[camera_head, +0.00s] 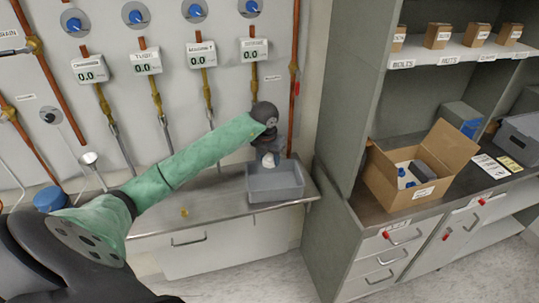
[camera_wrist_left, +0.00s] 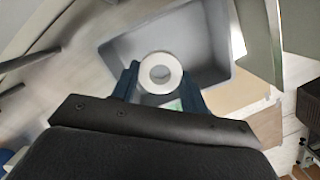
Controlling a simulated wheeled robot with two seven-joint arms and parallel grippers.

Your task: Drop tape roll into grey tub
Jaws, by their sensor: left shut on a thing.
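The tape roll (camera_wrist_left: 160,72) is a white ring, held between the fingers of my left gripper (camera_wrist_left: 160,80) in the left wrist view. In the head view my left gripper (camera_head: 267,152) points down with the white roll (camera_head: 268,160) at its tips. The grey tub (camera_head: 275,182) is an open rectangular bin on the right end of the metal counter. The roll is over the tub's opening, toward its back; its exact height above the floor of the tub is unclear. The tub (camera_wrist_left: 210,45) lies behind the roll in the left wrist view. My right gripper is out of view.
The metal counter (camera_head: 222,207) runs left of the tub, with a small yellow object (camera_head: 184,212) on it. A copper pipe (camera_head: 293,90) stands behind the tub. A grey shelf unit (camera_head: 345,130) with an open cardboard box (camera_head: 420,165) stands at right.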

